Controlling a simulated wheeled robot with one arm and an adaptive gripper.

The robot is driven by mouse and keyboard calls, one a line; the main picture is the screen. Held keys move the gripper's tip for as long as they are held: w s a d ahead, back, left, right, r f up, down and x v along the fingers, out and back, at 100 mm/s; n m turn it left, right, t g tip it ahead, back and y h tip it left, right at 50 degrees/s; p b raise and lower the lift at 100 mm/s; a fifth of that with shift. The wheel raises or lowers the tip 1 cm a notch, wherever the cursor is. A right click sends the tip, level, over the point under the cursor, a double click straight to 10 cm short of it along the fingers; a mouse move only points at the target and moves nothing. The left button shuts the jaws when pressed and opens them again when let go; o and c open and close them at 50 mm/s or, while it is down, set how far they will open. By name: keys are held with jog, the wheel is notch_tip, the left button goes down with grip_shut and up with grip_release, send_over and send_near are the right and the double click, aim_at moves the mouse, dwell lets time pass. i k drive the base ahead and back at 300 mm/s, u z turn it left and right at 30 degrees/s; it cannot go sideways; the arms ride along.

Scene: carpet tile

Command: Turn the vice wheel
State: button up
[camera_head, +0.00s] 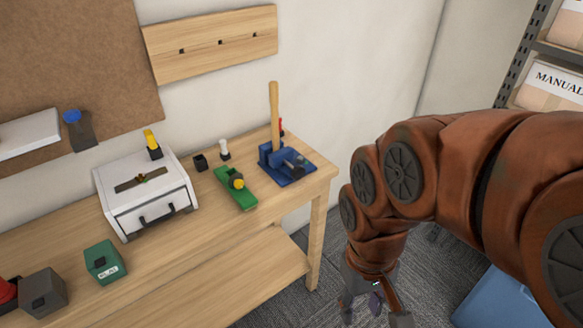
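A blue vice (285,162) sits on the right end of the wooden workbench, on a blue base plate. A long wooden handle stands upright in or behind it. A dark part projects from its front right; I cannot make out a clear wheel shape. My gripper (374,308) hangs at the bottom of the view, right of the bench and apart from the vice, over the carpet. Its fingers are spread, with nothing clearly held. A small purple patch shows between them; I cannot tell what it is. The fingertips are partly cut off by the frame edge.
On the workbench (185,235) stand a green block with a yellow knob (236,187), a white drawer box (147,192) and a green box (105,262). A blue bin (500,302) is on the floor at right. Shelving (535,52) stands at far right.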

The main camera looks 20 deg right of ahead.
aim_at(298, 172)
jog(key=z, duration=0.25)
jog(key=k, duration=0.35)
jog(key=u, duration=0.95)
jog(key=i, duration=0.85)
jog(key=z, duration=0.4)
